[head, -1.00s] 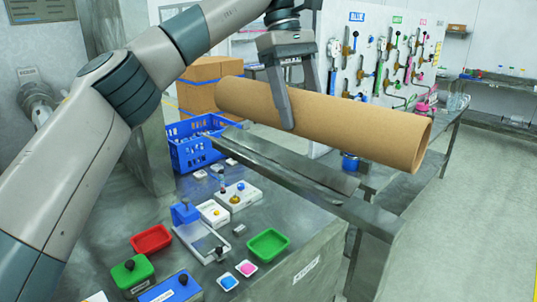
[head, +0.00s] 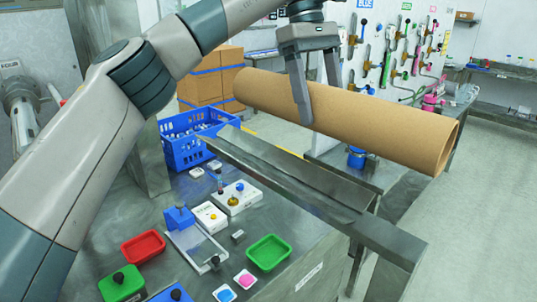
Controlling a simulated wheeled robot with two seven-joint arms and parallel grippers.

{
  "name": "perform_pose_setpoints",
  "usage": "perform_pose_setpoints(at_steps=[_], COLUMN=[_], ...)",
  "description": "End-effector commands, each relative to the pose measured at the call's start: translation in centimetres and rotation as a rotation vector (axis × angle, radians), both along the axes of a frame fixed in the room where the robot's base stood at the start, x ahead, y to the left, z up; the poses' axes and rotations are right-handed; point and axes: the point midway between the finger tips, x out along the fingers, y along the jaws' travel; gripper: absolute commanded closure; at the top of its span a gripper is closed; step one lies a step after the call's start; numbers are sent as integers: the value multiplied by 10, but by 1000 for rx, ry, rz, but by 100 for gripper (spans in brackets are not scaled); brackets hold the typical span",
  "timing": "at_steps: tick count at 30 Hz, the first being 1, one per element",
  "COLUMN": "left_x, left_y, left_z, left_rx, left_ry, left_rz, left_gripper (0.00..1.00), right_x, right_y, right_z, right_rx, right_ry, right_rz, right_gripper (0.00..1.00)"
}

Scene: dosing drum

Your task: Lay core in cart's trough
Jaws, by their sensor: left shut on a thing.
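The core is a long brown cardboard tube (head: 375,122), lying roughly level with its open end toward the lower right. My left gripper (head: 318,105) is shut on it near its middle-left, with the fingers reaching down around the tube. The trough (head: 300,178) is a long grey metal channel on the cart, running from the upper left to the lower right. In the picture the tube is above and behind the trough, with a gap between them. My right gripper is not in view.
A blue crate (head: 183,150) stands by the trough's far left end. The steel table (head: 130,210) in front holds a red tray (head: 143,247), a green tray (head: 268,252) and several small devices. Cardboard boxes (head: 212,85) and a valve board (head: 398,40) stand behind. Floor at right is clear.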

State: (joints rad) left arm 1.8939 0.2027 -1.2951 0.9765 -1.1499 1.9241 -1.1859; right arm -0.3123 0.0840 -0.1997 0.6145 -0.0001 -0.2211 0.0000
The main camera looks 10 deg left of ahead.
Motion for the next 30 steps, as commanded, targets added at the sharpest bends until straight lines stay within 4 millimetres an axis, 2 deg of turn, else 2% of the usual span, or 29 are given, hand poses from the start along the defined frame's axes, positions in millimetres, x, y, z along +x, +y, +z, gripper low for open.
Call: perform_pose_setpoints(at_steps=[8,18,24,30], left_x=[5,13,15,15], left_y=[38,94,109,111], left_z=[-18,-52,-64,-66], left_rx=[-1,0,-1,-2], left_ry=[0,1,0,-1], left_rz=[2,2,0,-1], left_gripper=[71,71,71,71], right_x=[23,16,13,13], right_y=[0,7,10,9], right_z=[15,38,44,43], right_rx=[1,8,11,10], right_ry=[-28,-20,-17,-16], right_rz=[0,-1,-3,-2], right_gripper=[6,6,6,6])
